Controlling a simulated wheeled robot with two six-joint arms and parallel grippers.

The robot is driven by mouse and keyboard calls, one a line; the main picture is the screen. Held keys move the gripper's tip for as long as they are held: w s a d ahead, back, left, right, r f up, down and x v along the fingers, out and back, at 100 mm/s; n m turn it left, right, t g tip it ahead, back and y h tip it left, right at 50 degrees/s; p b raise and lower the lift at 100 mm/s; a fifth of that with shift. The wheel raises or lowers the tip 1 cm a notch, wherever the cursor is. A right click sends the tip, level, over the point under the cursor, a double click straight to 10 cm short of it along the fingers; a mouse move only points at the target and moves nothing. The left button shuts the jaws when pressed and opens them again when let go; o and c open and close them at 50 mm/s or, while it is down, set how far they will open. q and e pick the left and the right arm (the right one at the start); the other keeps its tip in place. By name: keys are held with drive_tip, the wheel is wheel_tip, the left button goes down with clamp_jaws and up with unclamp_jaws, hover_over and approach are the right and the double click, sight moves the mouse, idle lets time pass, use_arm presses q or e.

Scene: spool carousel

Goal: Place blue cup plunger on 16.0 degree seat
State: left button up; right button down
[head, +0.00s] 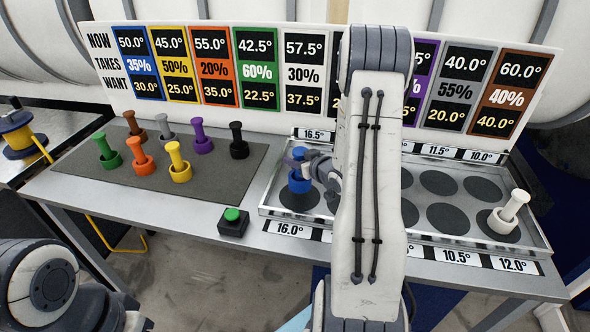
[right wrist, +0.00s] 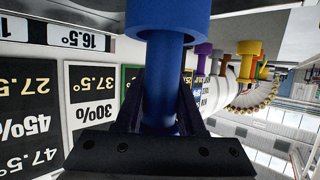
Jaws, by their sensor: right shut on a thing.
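The blue cup plunger (head: 298,183) is upright over the front-left seat of the metal tray, with its cup down. My right gripper (head: 313,164) is shut on its stem; the right wrist view shows the blue stem (right wrist: 161,95) between the two fingers. The dark round 16.0 degree seat (head: 299,201) shows below the cup, behind the 16.0° label (head: 290,229). I cannot tell whether the cup touches it. My right arm hides the middle of the tray. My left gripper is out of view; only part of that arm shows at lower left.
A white plunger (head: 509,213) stands on the tray's front-right seat. Several coloured plungers stand on a dark mat (head: 85,163) at left. A label board (head: 120,98) stands behind.

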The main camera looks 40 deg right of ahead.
wheel_tip(320, 180, down, 4)
drive_tip(key=shift+w+p, duration=0.15)
drive_tip(key=shift+p, duration=0.2)
drive_tip(key=shift+f, duration=0.2)
drive_tip(key=c, duration=0.5)
unclamp_jaws()
